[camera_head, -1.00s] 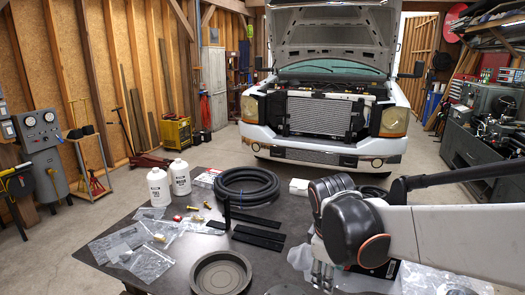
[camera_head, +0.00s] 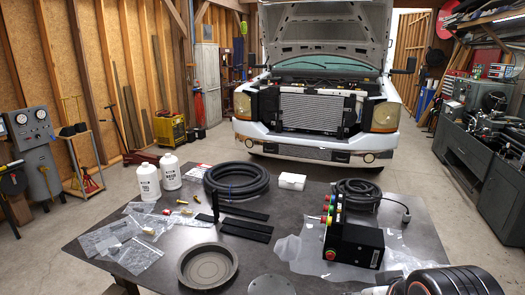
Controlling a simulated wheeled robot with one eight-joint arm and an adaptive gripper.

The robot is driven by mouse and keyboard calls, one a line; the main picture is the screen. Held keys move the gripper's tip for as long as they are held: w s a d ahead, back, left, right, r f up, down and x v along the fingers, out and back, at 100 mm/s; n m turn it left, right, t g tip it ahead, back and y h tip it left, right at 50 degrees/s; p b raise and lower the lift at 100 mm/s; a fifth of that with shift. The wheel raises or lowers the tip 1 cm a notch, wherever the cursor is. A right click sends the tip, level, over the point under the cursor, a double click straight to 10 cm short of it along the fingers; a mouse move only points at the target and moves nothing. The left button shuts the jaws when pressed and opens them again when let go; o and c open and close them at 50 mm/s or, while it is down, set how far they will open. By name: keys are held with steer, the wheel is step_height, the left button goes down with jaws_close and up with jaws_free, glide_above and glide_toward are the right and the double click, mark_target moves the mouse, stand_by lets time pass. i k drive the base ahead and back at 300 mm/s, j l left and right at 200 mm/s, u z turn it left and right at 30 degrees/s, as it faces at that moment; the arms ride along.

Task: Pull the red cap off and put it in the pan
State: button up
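The round dark grey pan (camera_head: 207,265) sits empty at the front of the table. A small red piece (camera_head: 166,212) lies by the clear bags, near small brass-coloured fittings (camera_head: 182,202); I cannot tell whether it is a cap. A black control box (camera_head: 352,245) stands on clear plastic at the right, with red, green and yellow round parts along its left side. One red round part (camera_head: 330,255) is at its lower front. I cannot tell which red part is the cap. Part of my arm shows at the lower right corner; my gripper's fingertips are out of frame.
A coiled cable (camera_head: 358,194) lies behind the control box. A round grey disc (camera_head: 272,284) is at the front edge.

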mark_target(208, 270)
steer(key=i+j, duration=0.1)
steer(key=j, duration=0.5)
steer(key=i+j, duration=0.1)
steer(key=j, duration=0.5)
steer(key=j+z, duration=0.6)
steer(key=z, duration=0.25)
steer(key=j+z, duration=0.25)
steer(key=z, duration=0.15)
steer(key=k, duration=0.05)
